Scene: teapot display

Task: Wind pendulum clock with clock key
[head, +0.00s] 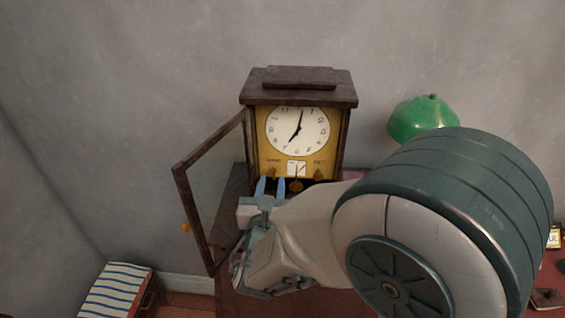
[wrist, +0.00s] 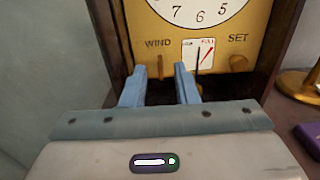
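The pendulum clock (head: 303,91) stands upright on the table with its glass door (head: 212,190) swung open to the left. Its dial (wrist: 200,8) sits above a gold plate with WIND and SET labels and a small gauge (wrist: 198,55) between them. A thin gold piece (wrist: 160,66), which looks like the clock key seen edge-on, is under WIND. A gold knob (wrist: 238,63) is under SET. My gripper (head: 270,185) is open in front of the clock's lower face. In the wrist view its blue fingertips (wrist: 159,72) are either side of the gold piece, with visible gaps; contact does not show.
A green lamp shade (head: 422,117) is right of the clock, and a gold base (wrist: 298,85) and purple object (wrist: 308,138) show in the wrist view. A blue-and-white striped item (head: 117,288) is at lower left. My arm hides much of the table.

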